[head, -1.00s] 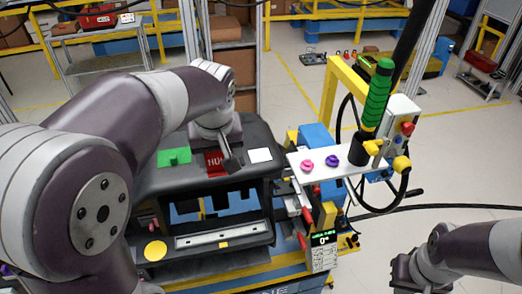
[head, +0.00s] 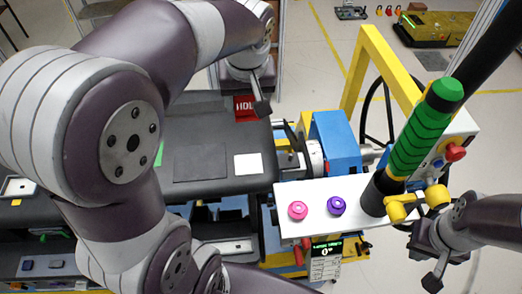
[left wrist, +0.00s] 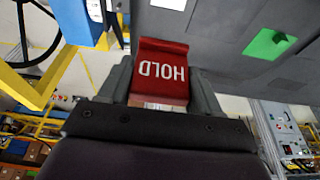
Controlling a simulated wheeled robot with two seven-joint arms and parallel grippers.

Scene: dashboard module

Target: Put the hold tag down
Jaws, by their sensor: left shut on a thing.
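The hold tag (head: 246,108) is a small red plate with white letters, seen near the far edge of the black dashboard module (head: 215,190). My left gripper (head: 260,92) is at it. In the left wrist view the tag (left wrist: 162,68) sits between the two fingers, with HOLD upside down, and the gripper is shut on it. The tag appears raised off the dashboard; the exact gap cannot be told. My right gripper (head: 430,255) is at the lower right, beside the white shelf; its finger gap is unclear.
A white card (head: 248,164) and a dark square patch (head: 200,163) lie on the dashboard top. A green card (left wrist: 270,43) is partly hidden by my left arm in the head view. A white shelf (head: 350,208) holds pink (head: 298,210) and purple (head: 337,206) knobs and a green-handled tool (head: 425,130).

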